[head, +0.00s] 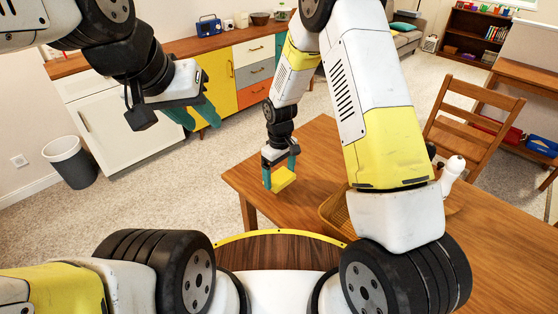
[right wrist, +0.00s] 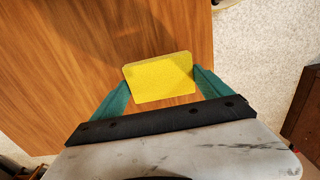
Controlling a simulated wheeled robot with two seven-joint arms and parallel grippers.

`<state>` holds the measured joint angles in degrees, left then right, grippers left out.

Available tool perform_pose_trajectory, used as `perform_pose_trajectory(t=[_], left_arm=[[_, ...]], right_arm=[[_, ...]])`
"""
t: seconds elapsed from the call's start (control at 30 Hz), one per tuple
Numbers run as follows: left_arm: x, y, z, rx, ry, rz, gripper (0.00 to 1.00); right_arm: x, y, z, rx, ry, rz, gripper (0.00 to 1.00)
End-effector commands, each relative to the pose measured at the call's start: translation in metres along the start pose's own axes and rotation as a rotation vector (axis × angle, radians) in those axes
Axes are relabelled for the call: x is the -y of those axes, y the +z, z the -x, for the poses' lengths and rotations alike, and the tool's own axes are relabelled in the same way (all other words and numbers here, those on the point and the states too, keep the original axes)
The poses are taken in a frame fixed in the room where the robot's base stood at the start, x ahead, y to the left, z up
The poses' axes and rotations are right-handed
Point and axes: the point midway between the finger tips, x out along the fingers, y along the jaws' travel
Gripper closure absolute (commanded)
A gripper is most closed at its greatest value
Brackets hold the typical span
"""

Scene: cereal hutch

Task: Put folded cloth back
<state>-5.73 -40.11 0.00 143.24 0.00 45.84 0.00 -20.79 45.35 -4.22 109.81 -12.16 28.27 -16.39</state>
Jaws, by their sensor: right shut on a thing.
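The folded cloth (head: 284,180) is a small yellow block-like pad. My right gripper (head: 281,172) has its teal fingers on two sides of it and is shut on it, close over the left part of the wooden table (head: 320,150). In the right wrist view the cloth (right wrist: 158,78) sits between the fingertips of the right gripper (right wrist: 160,85), with table wood behind it. I cannot tell whether the cloth touches the table. My left gripper (head: 197,115) hangs empty at the upper left, its teal fingers apart, in front of the cabinets.
A woven tray (head: 332,211) on the table is partly hidden by my right arm. A white bottle-like thing (head: 453,170) stands near it. A wooden chair (head: 474,120) is behind the table. A sideboard (head: 240,75) and grey bin (head: 70,160) stand at the left.

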Motion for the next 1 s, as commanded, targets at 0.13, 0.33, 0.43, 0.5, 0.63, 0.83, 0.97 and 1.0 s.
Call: perform_pose_trajectory(t=[0.13,0.33,0.43,0.5,0.63,0.83,0.97,1.0], left_arm=[[0.0,0.0,0.0,0.0,0.0,0.0,0.64],[0.0,0.0,0.0,0.0,0.0,0.0,0.64],[0.0,0.0,0.0,0.0,0.0,0.0,0.64],[0.0,0.0,0.0,0.0,0.0,0.0,0.64],[0.0,0.0,0.0,0.0,0.0,0.0,0.64],[0.0,0.0,0.0,0.0,0.0,0.0,0.64],[0.0,0.0,0.0,0.0,0.0,0.0,0.64],[0.0,0.0,0.0,0.0,0.0,0.0,0.64]], right_arm=[[-0.006,-0.008,-0.001,-0.001,0.0,0.0,0.5],[-0.009,-0.011,-0.023,0.004,-0.002,0.0,0.5],[-0.009,-0.012,-0.035,0.002,-0.001,-0.001,0.5],[-0.009,-0.012,-0.037,0.0,0.0,-0.001,0.5],[-0.009,-0.012,-0.036,0.0,0.0,-0.001,0.5],[-0.009,-0.012,-0.039,0.0,0.0,-0.001,0.08],[-0.009,-0.012,-0.039,0.0,0.0,-0.001,0.0],[-0.009,-0.012,-0.039,0.0,0.0,-0.001,0.0]])
